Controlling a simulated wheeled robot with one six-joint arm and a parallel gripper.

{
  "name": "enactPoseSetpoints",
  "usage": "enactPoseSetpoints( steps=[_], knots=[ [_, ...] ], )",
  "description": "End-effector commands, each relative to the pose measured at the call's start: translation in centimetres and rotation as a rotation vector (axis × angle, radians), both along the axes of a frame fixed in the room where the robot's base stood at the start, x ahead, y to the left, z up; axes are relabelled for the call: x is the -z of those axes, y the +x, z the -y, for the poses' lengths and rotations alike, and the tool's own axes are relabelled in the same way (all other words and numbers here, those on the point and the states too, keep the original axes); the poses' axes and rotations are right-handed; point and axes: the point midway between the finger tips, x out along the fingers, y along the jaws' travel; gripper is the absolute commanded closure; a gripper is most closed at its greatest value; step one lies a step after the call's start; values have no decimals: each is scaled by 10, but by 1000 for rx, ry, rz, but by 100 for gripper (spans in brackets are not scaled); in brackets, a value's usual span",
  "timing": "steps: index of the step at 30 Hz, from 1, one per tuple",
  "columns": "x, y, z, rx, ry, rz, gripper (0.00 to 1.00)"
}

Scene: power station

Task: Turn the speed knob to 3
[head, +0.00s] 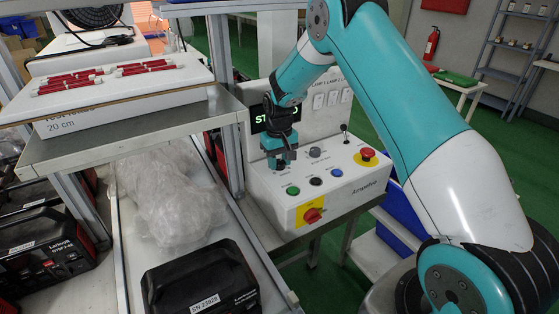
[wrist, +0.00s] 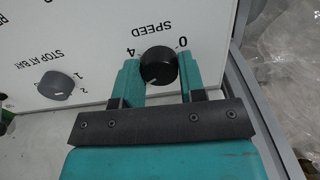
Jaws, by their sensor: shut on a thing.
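The black round speed knob (wrist: 160,66) sits on the white control panel (wrist: 85,25) under the upside-down word SPEED in the wrist view. The figures 4 and 0 show beside it; other figures of its scale are hidden or out of sight. I cannot read where its pointer stands. My gripper (wrist: 158,82) has one teal finger on each side of the knob and is shut on it.
A grey STOP AT BAY selector (wrist: 57,86) stands beside the speed knob. The box also bears a green button (head: 293,191), a blue button (head: 337,172), a red mushroom button (head: 368,153), a red rotary switch (head: 313,215) and a small lever (head: 345,129). A metal shelf post (head: 224,95) stands close left.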

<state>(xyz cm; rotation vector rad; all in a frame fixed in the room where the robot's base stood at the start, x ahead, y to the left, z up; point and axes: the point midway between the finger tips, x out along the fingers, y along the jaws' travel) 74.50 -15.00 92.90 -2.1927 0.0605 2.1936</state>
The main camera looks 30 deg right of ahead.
Motion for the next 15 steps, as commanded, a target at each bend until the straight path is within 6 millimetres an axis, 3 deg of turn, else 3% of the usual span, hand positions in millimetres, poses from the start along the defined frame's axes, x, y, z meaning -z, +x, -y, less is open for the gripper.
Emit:
enactPoseSetpoints(
  steps=[15],
  knots=[
    [-1,0,0,-53,0,1,86]
  ],
)
